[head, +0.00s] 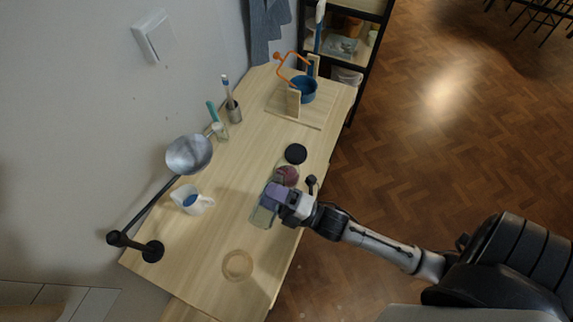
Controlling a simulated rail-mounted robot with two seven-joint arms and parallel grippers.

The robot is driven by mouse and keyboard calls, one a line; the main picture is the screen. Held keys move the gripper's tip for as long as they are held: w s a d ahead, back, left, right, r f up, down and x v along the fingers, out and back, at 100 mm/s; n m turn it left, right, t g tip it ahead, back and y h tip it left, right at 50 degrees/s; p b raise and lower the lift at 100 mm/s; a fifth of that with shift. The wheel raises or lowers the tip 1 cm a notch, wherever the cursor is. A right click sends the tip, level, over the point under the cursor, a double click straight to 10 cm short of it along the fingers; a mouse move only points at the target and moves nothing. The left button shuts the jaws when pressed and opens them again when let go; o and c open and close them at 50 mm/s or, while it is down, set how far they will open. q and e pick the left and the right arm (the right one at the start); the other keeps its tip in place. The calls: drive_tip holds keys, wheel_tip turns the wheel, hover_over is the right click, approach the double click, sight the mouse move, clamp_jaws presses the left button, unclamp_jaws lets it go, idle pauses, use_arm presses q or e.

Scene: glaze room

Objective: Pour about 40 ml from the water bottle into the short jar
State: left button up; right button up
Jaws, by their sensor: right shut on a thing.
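My right gripper (283,198) is over the right edge of the table, shut on a small purple block-like thing (273,193). A flat grey-green piece (262,216) shows beside and below it, and I cannot tell whether it is separate. Just behind is a round jar with dark red contents (288,174), partly hidden by the gripper. A clear round vessel or ring (237,265) is near the table's front; it may be the short jar. I cannot make out the water bottle for certain. My left gripper is not in view.
A white pitcher with blue contents (190,199) and a lamp with a metal shade (189,154) stand at left. A black disc (296,153) lies behind the red jar. Farther back are a brush cup (234,112), a small jar (220,132) and a blue bowl (304,89). The table's middle is clear.

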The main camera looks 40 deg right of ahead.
wheel_tip(320, 180, down, 2)
drive_tip(key=n+y+b, duration=0.1)
drive_tip(key=n+b, duration=0.2)
drive_tip(key=b, duration=0.1)
drive_tip(key=shift+s+a+f+g, duration=0.1)
drive_tip(key=shift+g, duration=0.2)
drive_tip(key=shift+r+n+y, duration=0.25)
drive_tip(key=shift+n+y, duration=0.05)
drive_tip(key=shift+n, duration=0.5)
drive_tip(key=shift+r, duration=0.15)
drive_tip(key=shift+d+n, duration=0.2)
drive_tip(key=shift+n, duration=0.4)
drive_tip(key=shift+d+r+g+y+p, duration=0.1)
drive_tip(key=shift+r+g+y+p, duration=0.2)
drive_tip(key=shift+r+g, duration=0.15)
drive_tip(key=shift+r+n, duration=0.1)
drive_tip(key=shift+n, duration=0.2)
